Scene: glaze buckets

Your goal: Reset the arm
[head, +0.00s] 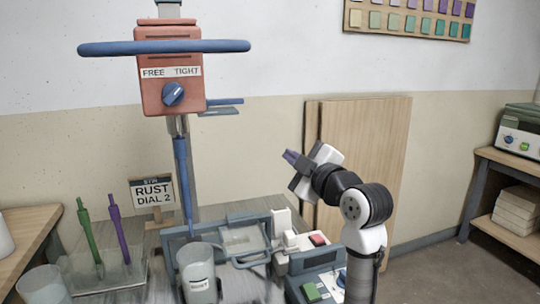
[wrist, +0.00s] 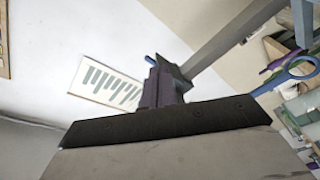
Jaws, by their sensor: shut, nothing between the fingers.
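My arm rises at the right of the workbench in the head view, bent at the elbow. My gripper (head: 290,156) is raised above the bench and points left, away from the wooden boards. Its purple fingers are together with nothing between them. In the wrist view the gripper (wrist: 158,85) shows its dark fingers close together in front of the wall, touching nothing.
An orange dial box (head: 172,85) with a blue bar (head: 110,49) stands left of my gripper. Wooden boards (head: 385,150) lean behind my arm.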

